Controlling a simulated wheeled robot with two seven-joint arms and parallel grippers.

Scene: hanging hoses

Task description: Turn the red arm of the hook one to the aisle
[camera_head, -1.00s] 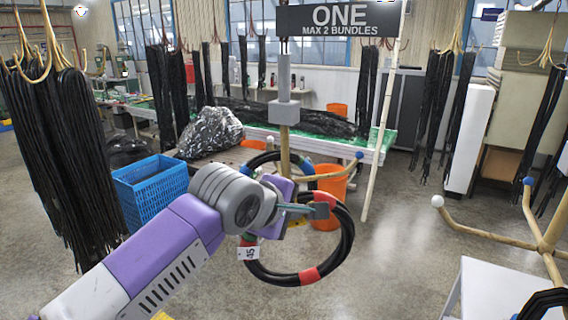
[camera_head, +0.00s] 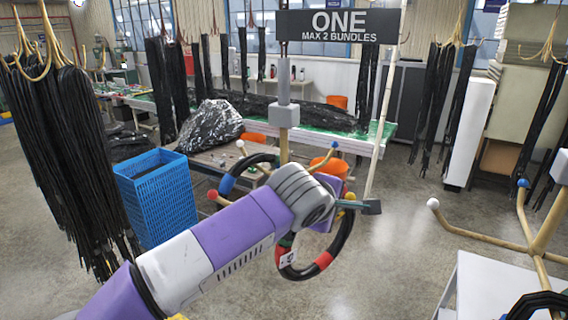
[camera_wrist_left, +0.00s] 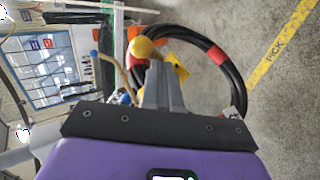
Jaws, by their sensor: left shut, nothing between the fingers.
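Hook one hangs under the ONE sign (camera_head: 340,25) on a grey and tan post (camera_head: 284,115). Its red-tipped arm (camera_head: 212,194) points left in the head view. Its white tip (camera_head: 240,143), blue tip (camera_head: 335,145) and yellow tip (camera_head: 349,196) also show. A black hose bundle with blue tape (camera_head: 227,184) hangs at the left; one with red tape (camera_head: 323,261) hangs partly behind my left arm. My left gripper (camera_head: 372,207) is shut and empty, close beside the yellow tip, which also shows just beyond the fingers in the wrist view (camera_wrist_left: 140,47). Contact is unclear.
A blue crate (camera_head: 157,200) stands left of the hook, near hanging black hoses (camera_head: 70,160). A pale pole (camera_head: 385,110) stands just behind the gripper. Another hook with a white tip (camera_head: 433,203) and a white table (camera_head: 495,285) are at right. Floor between is clear.

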